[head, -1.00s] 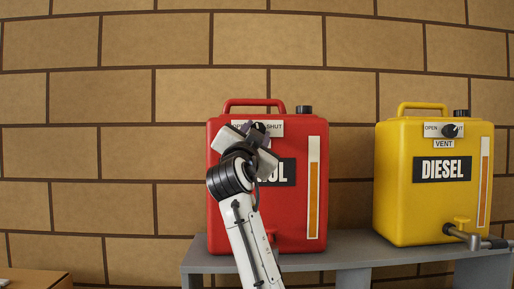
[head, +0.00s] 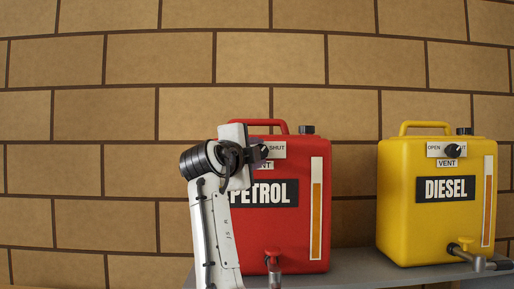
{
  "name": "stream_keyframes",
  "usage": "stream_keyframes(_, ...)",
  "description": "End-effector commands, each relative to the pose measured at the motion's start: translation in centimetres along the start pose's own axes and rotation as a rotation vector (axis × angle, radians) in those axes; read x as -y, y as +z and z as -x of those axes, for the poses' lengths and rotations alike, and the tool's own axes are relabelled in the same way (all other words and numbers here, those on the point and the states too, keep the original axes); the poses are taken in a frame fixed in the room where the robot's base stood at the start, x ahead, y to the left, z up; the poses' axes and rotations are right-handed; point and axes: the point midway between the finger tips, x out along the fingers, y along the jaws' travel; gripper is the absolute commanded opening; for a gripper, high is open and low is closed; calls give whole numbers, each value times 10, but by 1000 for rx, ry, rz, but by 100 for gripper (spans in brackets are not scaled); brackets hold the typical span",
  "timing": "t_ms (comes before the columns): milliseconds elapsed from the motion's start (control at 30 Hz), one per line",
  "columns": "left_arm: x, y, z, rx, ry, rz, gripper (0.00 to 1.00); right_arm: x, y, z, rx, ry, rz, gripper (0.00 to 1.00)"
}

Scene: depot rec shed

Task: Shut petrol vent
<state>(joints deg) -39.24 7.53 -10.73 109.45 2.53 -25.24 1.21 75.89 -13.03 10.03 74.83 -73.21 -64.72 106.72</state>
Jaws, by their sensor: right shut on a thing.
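The red petrol can (head: 290,225) stands on a grey shelf, in the middle of the head view. Its white vent plate (head: 277,146) is near the top; the word SHUT shows at its right, and its left part is hidden behind my gripper. My right gripper (head: 256,154) is at this plate, its arm coming up from below. It is shut on the dark petrol vent knob (head: 262,151). The knob is mostly covered, so I cannot tell which way it points. My left gripper is not in view.
A yellow diesel can (head: 400,210) with its own vent knob (head: 453,150) stands to the right, apart from the petrol can. Taps with grey metal spouts stick out low on both cans. The grey shelf (head: 350,262) carries them; a brick wall is behind.

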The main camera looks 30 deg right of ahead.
Motion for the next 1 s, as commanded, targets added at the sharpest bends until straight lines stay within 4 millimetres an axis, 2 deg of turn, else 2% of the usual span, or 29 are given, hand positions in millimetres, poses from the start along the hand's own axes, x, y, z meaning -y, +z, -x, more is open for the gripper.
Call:
stream_keyframes(300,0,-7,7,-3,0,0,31,1,0,0,-1,46,-107,8)
stream_keyframes(833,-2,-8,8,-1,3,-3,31,0,-1,0,-1,55,-127,8)
stream_keyframes(867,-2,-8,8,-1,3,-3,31,0,-1,0,-1,55,-127,34)
stream_keyframes(933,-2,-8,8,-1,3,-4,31,0,-1,0,-1,54,-127,46)
stream_keyframes(1000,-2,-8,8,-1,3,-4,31,0,-1,0,-1,54,-127,50)
